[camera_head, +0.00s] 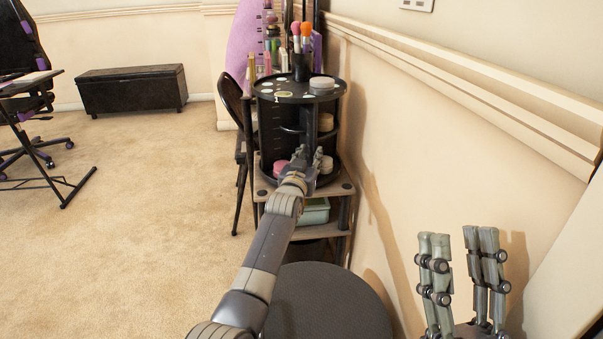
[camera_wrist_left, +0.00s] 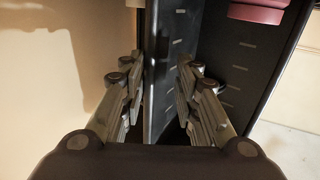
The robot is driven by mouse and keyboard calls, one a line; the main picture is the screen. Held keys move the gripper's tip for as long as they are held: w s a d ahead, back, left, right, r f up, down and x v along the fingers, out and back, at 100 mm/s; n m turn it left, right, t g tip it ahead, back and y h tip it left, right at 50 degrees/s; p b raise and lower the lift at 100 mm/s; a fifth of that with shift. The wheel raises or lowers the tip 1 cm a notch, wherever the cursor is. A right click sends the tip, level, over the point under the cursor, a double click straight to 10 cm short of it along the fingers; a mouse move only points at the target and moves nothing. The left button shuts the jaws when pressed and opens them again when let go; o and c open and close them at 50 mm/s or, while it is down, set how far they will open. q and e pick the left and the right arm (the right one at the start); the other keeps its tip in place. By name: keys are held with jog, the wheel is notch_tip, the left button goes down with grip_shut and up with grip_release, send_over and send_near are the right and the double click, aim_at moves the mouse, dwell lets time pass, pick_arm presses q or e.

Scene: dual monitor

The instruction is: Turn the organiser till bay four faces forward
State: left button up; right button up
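The organiser (camera_head: 273,122) is a black round carousel with tiers and upright panels, standing on a small shelf unit by the wall. Bay numbers are not readable. My left gripper (camera_head: 312,164) reaches into its lower front. In the left wrist view my left gripper (camera_wrist_left: 160,85) has its fingers apart, one on each side of an upright dark divider panel (camera_wrist_left: 157,50). The fingers do not look closed on it; whether either touches it is unclear. My right gripper (camera_head: 460,270) is open and empty at the lower right, far from the organiser.
Brushes in a cup (camera_head: 301,66) and a round tin (camera_head: 322,83) stand on the organiser's top. A pink jar (camera_head: 280,168) sits in its lower tier. The wall (camera_head: 400,150) is close on the right. A dark round stool (camera_head: 328,305) stands in front; open carpet (camera_head: 140,210) lies left.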

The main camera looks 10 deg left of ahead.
pick_arm(q)
jog(key=s+a, duration=0.1)
jog(key=s, duration=0.9)
jog(key=shift+s+a, duration=0.2)
jog(key=shift+s, duration=0.05)
